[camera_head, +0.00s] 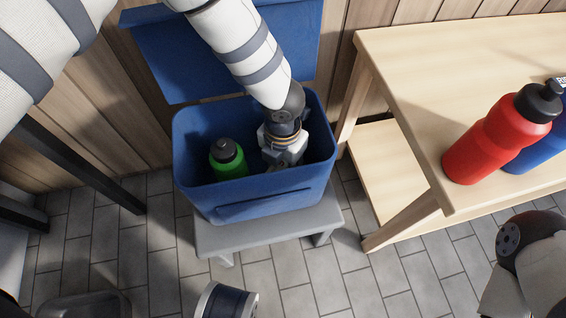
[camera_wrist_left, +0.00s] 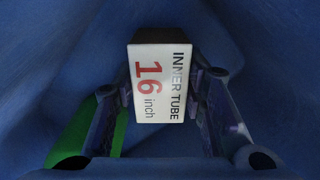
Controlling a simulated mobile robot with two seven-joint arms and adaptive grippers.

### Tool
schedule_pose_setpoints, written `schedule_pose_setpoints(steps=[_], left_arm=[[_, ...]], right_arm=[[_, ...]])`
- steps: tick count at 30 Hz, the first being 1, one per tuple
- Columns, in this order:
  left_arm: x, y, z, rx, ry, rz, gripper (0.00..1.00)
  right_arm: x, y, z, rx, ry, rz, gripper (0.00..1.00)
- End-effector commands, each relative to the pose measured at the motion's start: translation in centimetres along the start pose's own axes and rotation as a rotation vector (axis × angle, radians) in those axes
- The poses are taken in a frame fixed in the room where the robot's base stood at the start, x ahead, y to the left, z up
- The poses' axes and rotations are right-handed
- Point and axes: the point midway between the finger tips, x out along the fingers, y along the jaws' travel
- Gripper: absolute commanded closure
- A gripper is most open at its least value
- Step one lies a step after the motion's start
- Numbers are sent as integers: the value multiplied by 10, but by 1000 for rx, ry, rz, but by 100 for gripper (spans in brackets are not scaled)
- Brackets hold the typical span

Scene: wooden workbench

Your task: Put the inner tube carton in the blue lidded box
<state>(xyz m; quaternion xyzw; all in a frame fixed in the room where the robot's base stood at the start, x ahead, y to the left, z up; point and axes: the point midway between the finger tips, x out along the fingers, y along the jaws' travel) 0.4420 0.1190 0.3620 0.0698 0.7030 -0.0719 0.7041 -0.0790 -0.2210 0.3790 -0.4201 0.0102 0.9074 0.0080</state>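The blue lidded box (camera_head: 255,205) stands with its lid (camera_head: 165,60) open at the back. My left gripper (camera_head: 284,158) reaches down inside the box, in its right half. In the left wrist view the white inner tube carton (camera_wrist_left: 160,85), printed "INNER TUBE 16 inch", sits between the fingertips of my left gripper (camera_wrist_left: 160,98). A fingertip touches each side of it, and blue box walls surround it. The carton is hidden in the head view. I cannot tell whether it rests on the box floor. My right gripper is not in view; only part of that arm shows.
A green bottle (camera_head: 228,162) stands in the box's left half, and its green side shows in the left wrist view (camera_wrist_left: 85,130). The box is on a grey stool (camera_head: 290,232). A wooden workbench (camera_head: 425,75) at right holds red (camera_head: 490,145) and blue (camera_head: 540,150) bottles.

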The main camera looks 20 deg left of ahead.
Motion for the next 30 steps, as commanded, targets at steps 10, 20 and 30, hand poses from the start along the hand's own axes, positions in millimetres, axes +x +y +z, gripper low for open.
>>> schedule_pose_setpoints(steps=[10,20,30], left_arm=[[-1,0,0,0,0,0,43],[-74,0,1,-1,-6,0,43],[-124,0,0,0,0,0,43]], right_arm=[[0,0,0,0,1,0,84],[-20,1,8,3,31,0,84],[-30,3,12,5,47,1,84]])
